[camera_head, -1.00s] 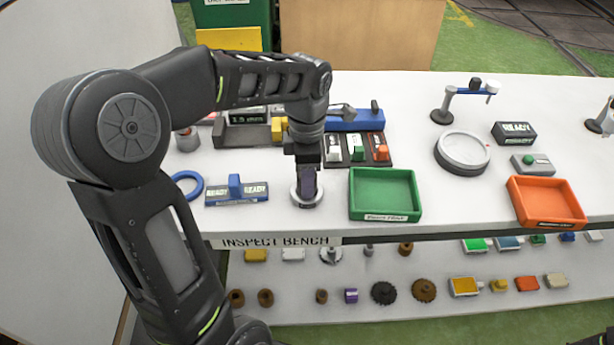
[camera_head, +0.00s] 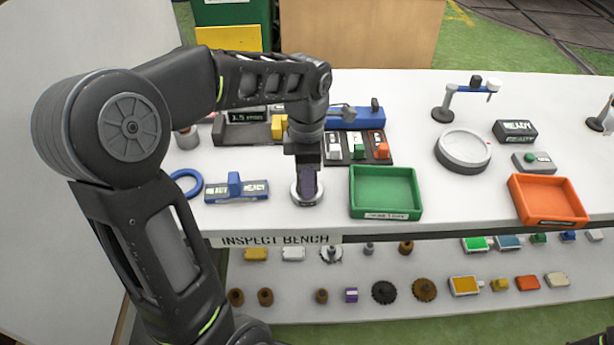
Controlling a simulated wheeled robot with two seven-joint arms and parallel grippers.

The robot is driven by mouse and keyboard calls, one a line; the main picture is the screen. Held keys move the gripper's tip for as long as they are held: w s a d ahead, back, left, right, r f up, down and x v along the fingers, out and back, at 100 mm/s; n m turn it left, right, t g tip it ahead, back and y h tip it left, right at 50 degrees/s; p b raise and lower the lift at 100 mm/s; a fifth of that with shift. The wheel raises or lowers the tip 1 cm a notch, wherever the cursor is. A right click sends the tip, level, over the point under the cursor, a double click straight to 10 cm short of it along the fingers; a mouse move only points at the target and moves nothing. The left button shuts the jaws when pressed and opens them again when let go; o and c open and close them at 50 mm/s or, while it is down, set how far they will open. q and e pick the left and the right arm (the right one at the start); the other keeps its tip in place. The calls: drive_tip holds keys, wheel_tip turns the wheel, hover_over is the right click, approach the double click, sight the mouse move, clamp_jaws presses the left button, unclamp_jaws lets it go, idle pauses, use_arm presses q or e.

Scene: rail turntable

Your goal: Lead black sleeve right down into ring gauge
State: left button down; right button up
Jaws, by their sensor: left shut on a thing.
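My left gripper (camera_head: 308,172) points down over the ring gauge near the front edge of the bench. It is shut on the black sleeve (camera_head: 308,187), a small dark upright piece. The ring gauge (camera_head: 296,199) is a light grey ring on the white bench top. The sleeve stands over the middle of the ring and its lower end appears within the ring's outline. I cannot tell how deep it sits, since the gripper and sleeve cover the bore.
A green tray (camera_head: 385,213) stands close to the right of the ring. A blue READY block (camera_head: 237,192) and a blue ring (camera_head: 184,183) lie to the left. An orange tray (camera_head: 545,220) and a round grey dish (camera_head: 463,167) are farther right, with clear bench between.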

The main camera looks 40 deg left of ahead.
use_arm(q)
drive_tip(key=shift+f, duration=0.1)
idle(0.5)
drive_tip(key=c, duration=0.8)
unclamp_jaws()
drive_tip(key=shift+f, duration=0.1)
wheel_tip(320, 180, up, 8)
